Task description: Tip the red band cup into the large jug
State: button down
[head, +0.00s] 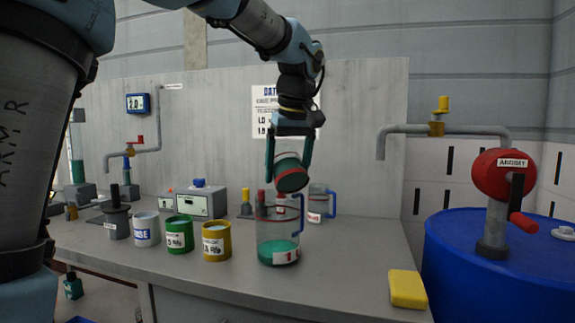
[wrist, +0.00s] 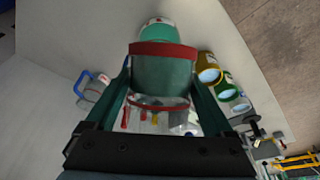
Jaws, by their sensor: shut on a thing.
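My gripper (head: 289,168) is shut on the red band cup (head: 291,177), a green cup with red bands. It holds the cup tilted in the air, just above the large jug. The large jug (head: 277,230) is clear with a blue handle, stands upright on the bench and has green liquid at its bottom. In the wrist view, the cup (wrist: 163,76) fills the space between my fingers and partly hides what is beyond it. I cannot tell whether anything is running out of the cup.
A smaller blue-handled jug (head: 319,203) stands behind the large jug. Yellow (head: 217,241), green (head: 180,235) and white (head: 146,229) cups stand in a row to its left. A yellow sponge (head: 407,289) lies at front right, near a blue drum (head: 495,275). The bench between is clear.

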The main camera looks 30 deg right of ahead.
jog(key=shift+w+f+g+p, duration=0.15)
jog(key=shift+g+p, duration=0.55)
jog(key=shift+p, duration=1)
jog(key=shift+w+f+g+p, duration=0.1)
jog(key=shift+f+g+p, duration=0.4)
jog(key=shift+p, duration=1.2)
jog(key=shift+w+g+p, duration=0.1)
jog(key=shift+g+p, duration=0.8)
jog(key=shift+p, duration=0.8)
jog(key=shift+w+r+g+y+p, duration=0.1)
jog(key=shift+w+r+g+p, duration=0.3)
jog(key=shift+p, duration=1.45)
jog(key=shift+w+r+g+y+p, duration=0.15)
jog(key=shift+g+p, duration=0.6)
jog(key=shift+p, duration=1.1)
jog(key=shift+w+r+g+y+p, duration=0.1)
jog(key=shift+r+g+p, duration=0.3)
jog(key=shift+p, duration=1.45)
jog(key=shift+f, duration=0.25)
